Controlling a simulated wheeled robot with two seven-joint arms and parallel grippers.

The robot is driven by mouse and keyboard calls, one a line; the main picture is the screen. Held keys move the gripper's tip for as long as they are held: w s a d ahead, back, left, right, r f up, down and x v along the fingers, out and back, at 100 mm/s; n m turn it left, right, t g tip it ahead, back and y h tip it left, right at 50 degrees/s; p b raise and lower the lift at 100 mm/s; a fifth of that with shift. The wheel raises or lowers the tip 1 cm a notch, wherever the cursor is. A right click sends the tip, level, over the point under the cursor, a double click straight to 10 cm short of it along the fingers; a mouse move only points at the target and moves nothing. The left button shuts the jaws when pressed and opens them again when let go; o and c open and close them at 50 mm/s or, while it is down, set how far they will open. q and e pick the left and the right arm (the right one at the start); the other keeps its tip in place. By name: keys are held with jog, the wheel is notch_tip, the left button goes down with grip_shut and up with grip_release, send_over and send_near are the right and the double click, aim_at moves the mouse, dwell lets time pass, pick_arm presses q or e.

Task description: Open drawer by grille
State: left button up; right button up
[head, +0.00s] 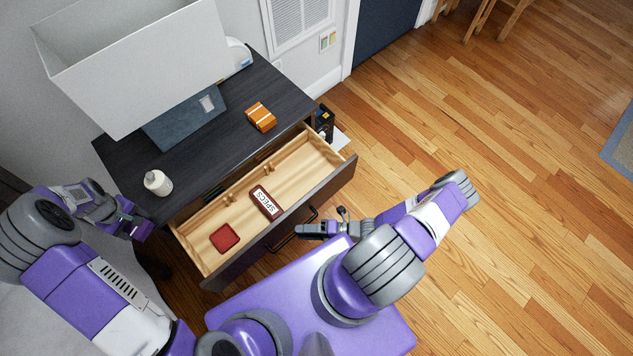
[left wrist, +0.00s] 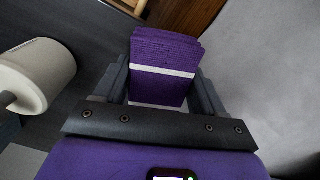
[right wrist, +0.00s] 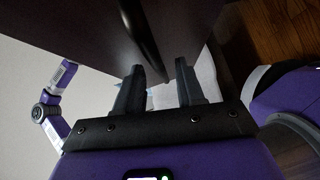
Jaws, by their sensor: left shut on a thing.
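The drawer (head: 236,200) of the dark cabinet, near the white wall grille (head: 300,20), stands pulled well out, its light wood inside showing. Its dark front carries a black bar handle (head: 293,232), which also shows in the right wrist view (right wrist: 143,40). My right gripper (head: 302,230) is at the handle, its fingers (right wrist: 158,85) apart, with the bar's end near the gap between them. I cannot tell if they touch it.
Inside the drawer are a brown labelled box (head: 266,200) and a red item (head: 224,238). Open wood floor (head: 500,200) lies right.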

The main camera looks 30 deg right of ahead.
jog(key=v, duration=1.1)
